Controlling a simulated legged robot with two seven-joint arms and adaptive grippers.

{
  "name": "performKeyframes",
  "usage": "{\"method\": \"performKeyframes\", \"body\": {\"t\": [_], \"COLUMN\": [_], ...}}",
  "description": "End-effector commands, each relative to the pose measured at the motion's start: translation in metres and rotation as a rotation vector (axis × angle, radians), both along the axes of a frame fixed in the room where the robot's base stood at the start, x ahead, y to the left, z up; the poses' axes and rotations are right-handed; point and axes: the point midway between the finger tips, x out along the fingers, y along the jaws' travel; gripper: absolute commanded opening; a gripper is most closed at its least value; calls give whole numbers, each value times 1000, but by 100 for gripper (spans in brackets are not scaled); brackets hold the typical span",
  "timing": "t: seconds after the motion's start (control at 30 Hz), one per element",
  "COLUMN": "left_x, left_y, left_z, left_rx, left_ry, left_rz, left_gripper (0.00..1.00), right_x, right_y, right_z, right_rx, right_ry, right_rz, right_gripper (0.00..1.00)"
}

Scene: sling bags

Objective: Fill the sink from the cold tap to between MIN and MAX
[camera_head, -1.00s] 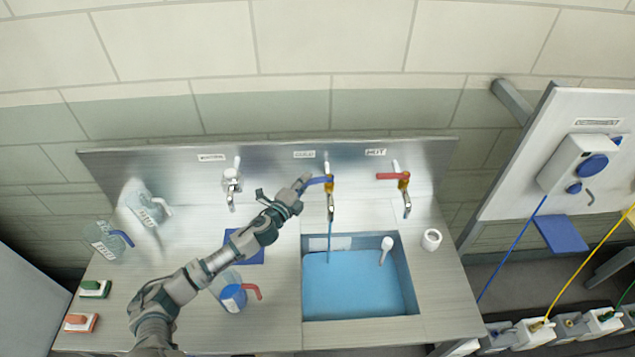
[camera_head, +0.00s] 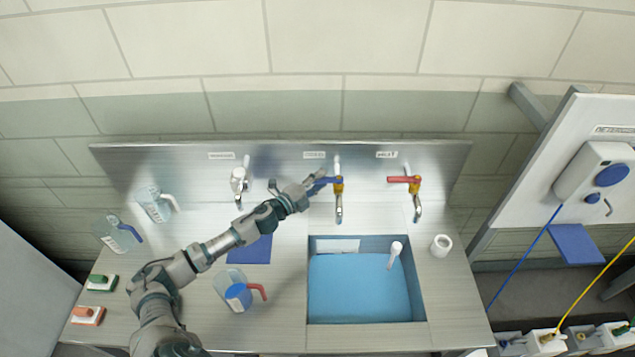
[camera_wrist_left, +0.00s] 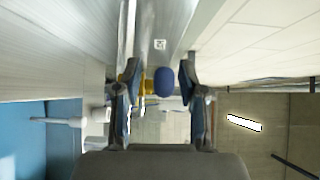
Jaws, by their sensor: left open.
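The sink (camera_head: 418,312) is set in the counter and holds blue water (camera_head: 355,290). A white label sits on its back wall; its marks are too small to read. The cold tap (camera_head: 338,188), with a blue lever (camera_head: 325,181), stands behind the sink, and no stream shows under its spout. My left gripper (camera_head: 311,184) is at the lever's left end. In the left wrist view, the open fingers (camera_wrist_left: 158,85) have the lever's blue end (camera_wrist_left: 164,82) between them, with gaps on both sides. My right gripper is not in view.
The red-levered hot tap (camera_head: 405,180) is to the right, a third tap (camera_head: 239,180) to the left. A white handle (camera_head: 395,254) stands in the sink. A white roll (camera_head: 441,244), jugs (camera_head: 237,292) and brushes (camera_head: 88,315) sit on the counter.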

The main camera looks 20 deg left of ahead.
Motion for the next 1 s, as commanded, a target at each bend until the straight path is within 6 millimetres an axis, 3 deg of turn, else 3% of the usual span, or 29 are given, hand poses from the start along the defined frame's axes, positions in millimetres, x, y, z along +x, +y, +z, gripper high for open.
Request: {"method": "performKeyframes", "body": {"t": [0.17, 0.6, 0.8, 1.0], "left_x": [-11, -85, -103, -109], "left_y": [7, 26, 32, 37], "left_z": [-1, -2, -2, -1], "left_rx": [0, 5, 4, 3], "left_ry": [2, 5, 6, 3], "left_rz": [3, -2, -3, -2], "left_gripper": [42, 42, 42, 42], "right_x": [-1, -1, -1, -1], "right_y": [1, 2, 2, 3], "right_z": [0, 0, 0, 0], "right_rx": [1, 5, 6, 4], "right_ry": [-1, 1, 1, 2], "right_rz": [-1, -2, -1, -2], "right_gripper": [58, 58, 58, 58]}}
